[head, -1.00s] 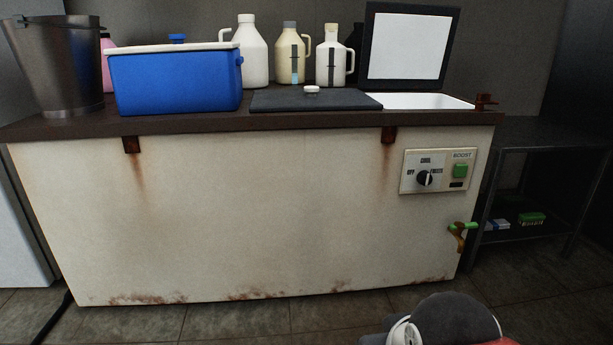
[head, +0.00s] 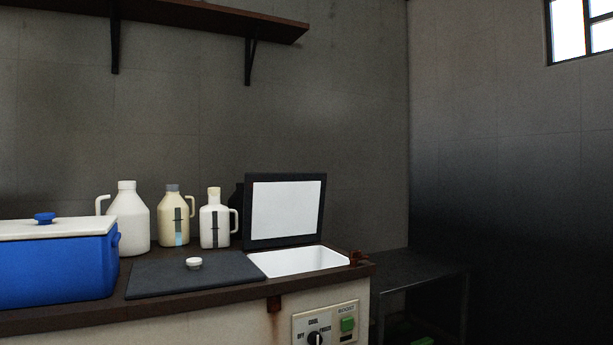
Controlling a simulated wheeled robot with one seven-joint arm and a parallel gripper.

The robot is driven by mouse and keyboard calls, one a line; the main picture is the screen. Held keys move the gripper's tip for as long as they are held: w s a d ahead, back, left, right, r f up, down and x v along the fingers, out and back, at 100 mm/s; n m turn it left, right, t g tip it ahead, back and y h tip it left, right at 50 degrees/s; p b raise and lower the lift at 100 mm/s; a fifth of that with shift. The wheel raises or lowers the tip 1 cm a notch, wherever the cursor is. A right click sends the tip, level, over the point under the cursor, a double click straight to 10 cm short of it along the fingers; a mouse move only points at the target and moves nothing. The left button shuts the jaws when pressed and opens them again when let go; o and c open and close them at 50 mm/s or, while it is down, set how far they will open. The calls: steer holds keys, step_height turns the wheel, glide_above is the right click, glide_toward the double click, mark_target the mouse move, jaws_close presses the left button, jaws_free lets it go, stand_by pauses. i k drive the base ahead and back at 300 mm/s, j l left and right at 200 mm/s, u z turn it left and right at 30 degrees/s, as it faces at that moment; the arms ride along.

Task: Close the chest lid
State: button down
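The chest's small lid (head: 285,211) stands upright at the back of its opening, with a dark frame and a white inner face. In front of it the white-lined opening (head: 301,261) is uncovered. Left of the opening a dark flat panel (head: 192,273) with a round white knob (head: 194,263) lies flat on the top. The chest's pale front (head: 230,332) shows at the bottom with a rusty bracket. My gripper is not in view.
A blue cooler (head: 58,268) stands at the left. Several jugs, including a large white one (head: 129,220), stand behind the flat panel. A control panel (head: 326,323) is on the front. A dark side table (head: 420,268) stands at the right, below a bare wall. A shelf (head: 200,12) hangs above.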

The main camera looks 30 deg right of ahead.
mark_target(285, 208)
steer(key=i+l, duration=0.2)
steer(key=l, duration=0.2)
steer(key=i+l, duration=0.2)
steer(key=l, duration=0.15)
steer(key=i+l, duration=0.2)
steer(key=l, duration=0.2)
steer(key=i+l, duration=0.2)
steer(key=l, duration=0.2)
steer(key=i+l, duration=0.15)
steer(key=l, duration=0.2)
steer(key=i+l+u, duration=0.1)
steer(key=l, duration=0.3)
steer(key=i, duration=0.1)
